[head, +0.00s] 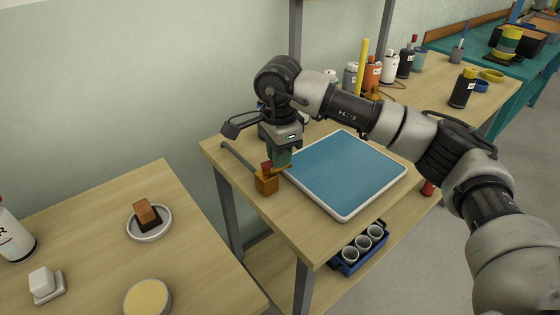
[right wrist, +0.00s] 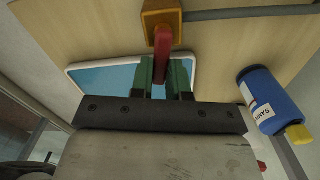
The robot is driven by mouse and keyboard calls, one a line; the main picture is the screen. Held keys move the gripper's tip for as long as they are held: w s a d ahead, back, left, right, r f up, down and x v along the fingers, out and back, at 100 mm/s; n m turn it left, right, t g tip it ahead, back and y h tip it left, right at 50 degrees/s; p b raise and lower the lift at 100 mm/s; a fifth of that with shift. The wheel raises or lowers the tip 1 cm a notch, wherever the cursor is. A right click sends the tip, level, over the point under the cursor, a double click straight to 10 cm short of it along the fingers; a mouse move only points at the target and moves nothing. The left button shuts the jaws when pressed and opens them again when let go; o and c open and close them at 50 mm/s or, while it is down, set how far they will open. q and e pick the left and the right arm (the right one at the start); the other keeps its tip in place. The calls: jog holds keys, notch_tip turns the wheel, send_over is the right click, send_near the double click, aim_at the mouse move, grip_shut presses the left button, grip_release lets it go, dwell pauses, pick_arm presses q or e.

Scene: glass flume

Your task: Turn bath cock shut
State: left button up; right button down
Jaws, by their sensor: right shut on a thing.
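The bath cock (head: 266,183) is a small brass-coloured block with a red lever, at the left edge of a white-rimmed bath (head: 345,172) filled with blue. A grey pipe (head: 238,158) runs from it to the back left. My right gripper (head: 279,158) points down over the cock. In the right wrist view, the green fingers (right wrist: 166,76) are shut on the red lever (right wrist: 163,46), which reaches from the brass body (right wrist: 160,14) to between them. The fingers partly hide the lever's end. My left gripper is not in view.
A near-left table holds a brown block on a dish (head: 149,223), a white block (head: 42,282), a round yellow-topped tin (head: 147,297) and a bottle (head: 14,236). Several bottles stand at the back, beside a black bottle (head: 463,88). A blue rack of cups (head: 360,245) sits on the lower shelf.

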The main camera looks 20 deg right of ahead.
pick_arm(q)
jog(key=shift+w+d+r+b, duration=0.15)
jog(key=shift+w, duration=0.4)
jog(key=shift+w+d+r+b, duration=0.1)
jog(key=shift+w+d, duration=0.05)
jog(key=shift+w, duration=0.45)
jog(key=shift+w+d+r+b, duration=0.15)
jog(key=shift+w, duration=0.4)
pick_arm(e)
jog(key=shift+w+a+n, duration=0.1)
jog(key=shift+w+n, duration=0.1)
jog(key=shift+n, duration=0.45)
jog(key=shift+w+n, duration=0.15)
jog(key=shift+n, duration=0.5)
jog(key=c, duration=1.1)
grip_release()
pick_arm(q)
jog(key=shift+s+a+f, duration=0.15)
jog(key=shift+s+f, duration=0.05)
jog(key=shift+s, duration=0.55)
pick_arm(e)
notch_tip(320, 180, up, 11)
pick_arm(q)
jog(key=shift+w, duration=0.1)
pick_arm(e)
jog(key=shift+f, duration=0.1)
